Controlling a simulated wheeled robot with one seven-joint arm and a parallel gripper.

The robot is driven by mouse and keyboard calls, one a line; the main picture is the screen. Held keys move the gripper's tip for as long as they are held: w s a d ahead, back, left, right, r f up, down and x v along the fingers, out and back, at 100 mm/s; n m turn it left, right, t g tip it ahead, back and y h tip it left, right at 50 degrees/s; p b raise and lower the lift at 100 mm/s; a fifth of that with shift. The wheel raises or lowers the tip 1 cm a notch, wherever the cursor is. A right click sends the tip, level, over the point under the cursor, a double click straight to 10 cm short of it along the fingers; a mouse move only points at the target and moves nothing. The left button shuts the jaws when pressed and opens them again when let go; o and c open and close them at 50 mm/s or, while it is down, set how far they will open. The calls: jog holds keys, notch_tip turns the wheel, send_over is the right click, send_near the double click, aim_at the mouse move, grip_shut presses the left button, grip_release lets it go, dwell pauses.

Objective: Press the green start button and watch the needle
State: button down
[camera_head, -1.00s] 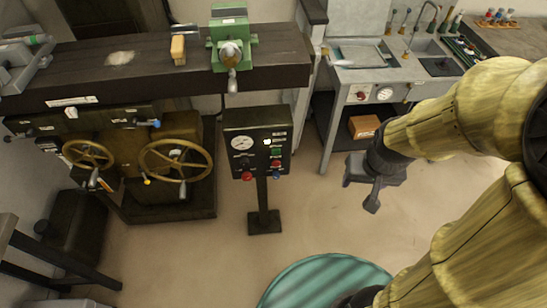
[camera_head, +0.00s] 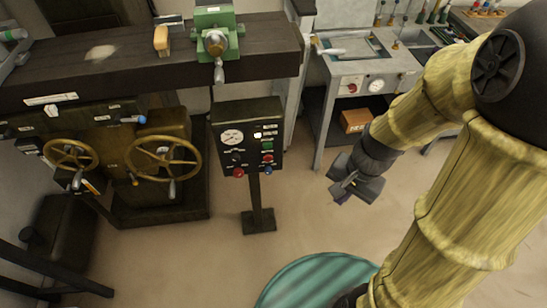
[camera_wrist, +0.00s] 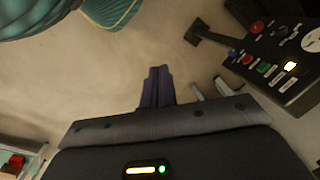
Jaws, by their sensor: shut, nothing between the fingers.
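The dark control panel (camera_head: 247,112) stands on a post in the middle of the head view. Its green button (camera_head: 267,146) is on the right side, above a red one. A white round gauge (camera_head: 232,137) is at its upper left; its needle is too small to read. My gripper (camera_head: 343,191) is shut and empty, in the air to the right of the panel and apart from it. In the wrist view my gripper's fingers (camera_wrist: 157,86) point over bare floor. The panel with its green button (camera_wrist: 262,68) shows at the upper right there.
A workbench (camera_head: 130,70) with a green vise (camera_head: 214,30) stands behind, with brass handwheels (camera_head: 163,158) below at left. A grey sink bench (camera_head: 362,75) with its own gauge is at right. A teal striped round thing (camera_head: 315,280) is in front. Floor around the panel's post is clear.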

jog(key=w+a+f+m+g+y+b, duration=0.2)
jog(key=a+f+m+y+b, duration=0.75)
jog(key=f+m, duration=0.5)
jog(key=w+f+m+t+y+b, duration=0.2)
jog(key=w+m+t+b, duration=0.3)
jog(key=m, duration=0.6)
jog(key=w+d+f+m+t+y+b, duration=0.1)
jog(key=w+f+m+t+y+b, duration=0.1)
jog(key=w+m+t+b, duration=0.3)
jog(key=w+m+t, duration=0.1)
jog(key=w+m, duration=0.3)
jog(key=m, duration=0.1)
jog(key=shift+m+t, duration=0.3)
jog(key=shift+m, duration=0.05)
jog(key=shift+w, duration=0.1)
jog(key=b, duration=0.2)
send_near(264, 147)
jog(key=s+a, duration=0.1)
jog(key=a, duration=0.3)
jog(key=w, duration=0.2)
jog(key=w+a+b, duration=0.1)
jog(key=w, duration=0.1)
